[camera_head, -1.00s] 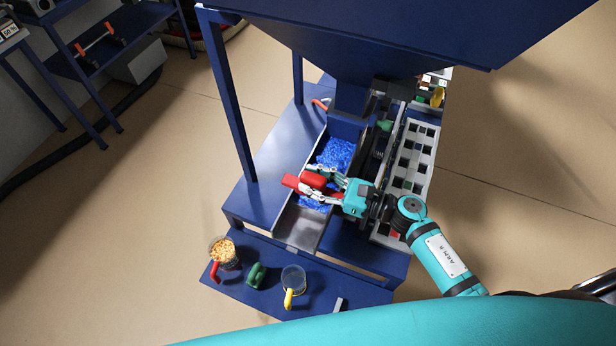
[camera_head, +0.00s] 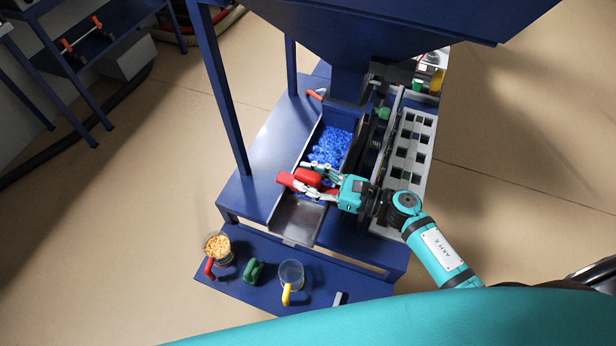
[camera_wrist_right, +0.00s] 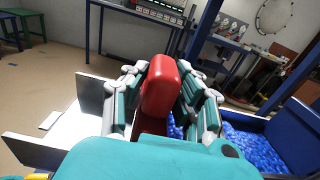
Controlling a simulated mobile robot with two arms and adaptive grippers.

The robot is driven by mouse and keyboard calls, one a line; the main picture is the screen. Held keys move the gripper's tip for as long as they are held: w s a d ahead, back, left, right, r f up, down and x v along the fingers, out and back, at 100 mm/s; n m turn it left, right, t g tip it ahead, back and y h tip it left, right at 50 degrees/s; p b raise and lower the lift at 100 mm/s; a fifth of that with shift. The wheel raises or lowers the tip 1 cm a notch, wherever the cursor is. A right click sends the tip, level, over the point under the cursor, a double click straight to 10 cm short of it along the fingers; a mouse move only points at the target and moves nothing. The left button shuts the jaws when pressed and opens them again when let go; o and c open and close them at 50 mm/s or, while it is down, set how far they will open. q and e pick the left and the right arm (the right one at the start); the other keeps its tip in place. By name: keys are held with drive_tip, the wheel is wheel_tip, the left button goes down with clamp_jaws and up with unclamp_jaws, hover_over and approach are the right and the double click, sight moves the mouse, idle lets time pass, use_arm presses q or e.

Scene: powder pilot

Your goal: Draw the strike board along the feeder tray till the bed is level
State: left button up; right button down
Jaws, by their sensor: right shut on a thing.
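The red strike board (camera_head: 289,181) stands across the feeder tray (camera_head: 296,219). Its red handle (camera_wrist_right: 161,88) fills the middle of the right wrist view. My right gripper (camera_head: 318,181) is shut on this handle, with fingers on both sides of it. Blue pellets (camera_head: 329,146) lie in the tray on the hopper side of the board. They also show right of the fingers in the right wrist view (camera_wrist_right: 258,144). The near end of the tray is mostly bare metal. The board's lower edge is hidden by my gripper. My left gripper is not in view.
The blue hopper (camera_head: 380,40) hangs over the tray's far end. A grey slotted panel (camera_head: 411,150) runs along the right. On the front shelf stand a jug of yellowish pellets (camera_head: 217,246), a green-handled item (camera_head: 253,271) and a clear jug with yellow handle (camera_head: 291,274).

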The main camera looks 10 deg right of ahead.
drive_tip(key=shift+f+b, duration=0.4)
drive_tip(key=shift+w, duration=0.1)
drive_tip(key=shift+w+d+b, duration=0.7)
drive_tip(key=shift+w, duration=0.25)
drive_tip(key=shift+w, duration=0.1)
drive_tip(key=shift+w+d+b, duration=0.65)
drive_tip(key=shift+w+b, duration=0.2)
drive_tip(key=shift+w, duration=0.05)
drive_tip(key=shift+f, duration=0.1)
